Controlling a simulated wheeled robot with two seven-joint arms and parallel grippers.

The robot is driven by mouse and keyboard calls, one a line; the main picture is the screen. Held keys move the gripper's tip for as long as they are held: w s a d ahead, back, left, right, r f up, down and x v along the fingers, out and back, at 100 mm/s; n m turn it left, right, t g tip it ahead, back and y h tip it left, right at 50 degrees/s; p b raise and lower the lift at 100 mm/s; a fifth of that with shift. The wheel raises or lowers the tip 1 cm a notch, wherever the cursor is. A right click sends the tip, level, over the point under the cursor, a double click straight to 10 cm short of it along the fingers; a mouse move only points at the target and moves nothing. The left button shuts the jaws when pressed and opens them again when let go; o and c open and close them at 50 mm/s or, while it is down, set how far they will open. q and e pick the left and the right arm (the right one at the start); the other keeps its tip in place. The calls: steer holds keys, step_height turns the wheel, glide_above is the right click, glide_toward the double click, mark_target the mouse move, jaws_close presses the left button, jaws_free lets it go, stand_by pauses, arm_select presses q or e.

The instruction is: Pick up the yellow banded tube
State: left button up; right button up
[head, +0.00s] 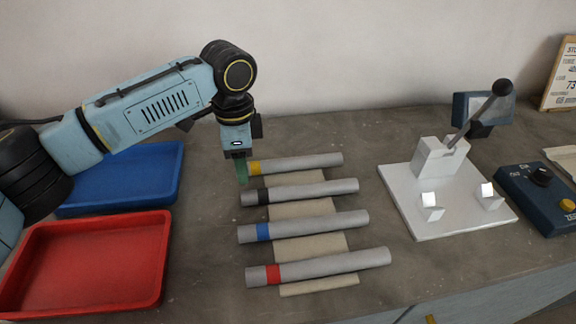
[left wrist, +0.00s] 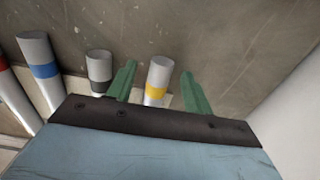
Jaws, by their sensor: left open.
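The yellow banded tube (head: 300,163) is grey and lies at the back of a row of tubes, its yellow band near its left end. My left gripper (head: 241,172) points down at that left end. In the left wrist view the open green fingers (left wrist: 158,88) stand on either side of the end of the yellow banded tube (left wrist: 158,76), with gaps visible on both sides. I cannot tell how high the fingertips are relative to the tube. My right gripper is not in view.
Tubes with black (head: 310,191), blue (head: 315,225) and red (head: 325,265) bands lie in front, across pale strips. A blue tray (head: 75,207) and red tray (head: 160,250) are at left. A white lever fixture (head: 425,228) and dark blue control box (head: 530,205) stand at right.

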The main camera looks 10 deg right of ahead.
arm_select(q)
steer(key=shift+f, duration=0.55)
jaws_close()
